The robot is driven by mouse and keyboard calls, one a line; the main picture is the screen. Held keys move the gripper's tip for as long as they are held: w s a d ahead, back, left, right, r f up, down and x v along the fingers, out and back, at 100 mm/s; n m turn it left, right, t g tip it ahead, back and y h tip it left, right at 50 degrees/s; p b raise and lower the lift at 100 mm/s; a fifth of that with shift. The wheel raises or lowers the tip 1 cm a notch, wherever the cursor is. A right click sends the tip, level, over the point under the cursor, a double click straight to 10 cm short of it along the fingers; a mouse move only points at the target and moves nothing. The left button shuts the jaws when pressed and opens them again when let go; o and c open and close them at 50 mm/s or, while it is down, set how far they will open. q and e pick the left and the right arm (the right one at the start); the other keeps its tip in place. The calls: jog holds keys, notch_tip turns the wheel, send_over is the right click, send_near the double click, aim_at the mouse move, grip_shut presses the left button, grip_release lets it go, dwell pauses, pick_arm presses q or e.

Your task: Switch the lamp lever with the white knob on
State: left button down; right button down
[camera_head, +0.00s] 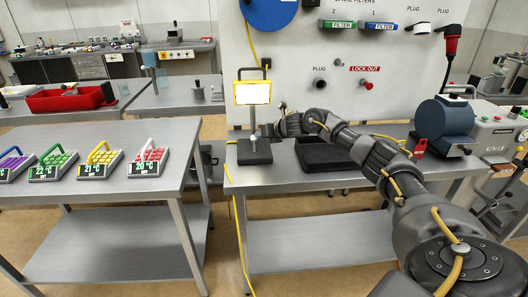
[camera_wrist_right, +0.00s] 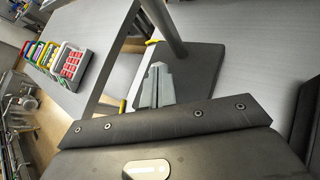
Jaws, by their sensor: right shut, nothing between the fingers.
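The base (camera_wrist_right: 200,72) and the post (camera_wrist_right: 166,28) also show in the wrist view. My right gripper (camera_head: 262,131) is shut and empty, close beside the post and above the base. Its fingertips (camera_wrist_right: 156,72) point toward the post in the wrist view. My left gripper is out of view.
A dark tray (camera_head: 322,168) lies right of the lamp, under my right arm. A blue-grey machine (camera_head: 442,122) stands at the bench's right. The left table (camera_head: 100,195) carries several keypad devices with coloured handles. A yellow cable (camera_head: 238,215) hangs at the bench's left edge.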

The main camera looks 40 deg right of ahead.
dwell(0.3)
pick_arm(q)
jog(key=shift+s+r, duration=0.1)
pick_arm(e)
jog(key=shift+r, duration=0.15)
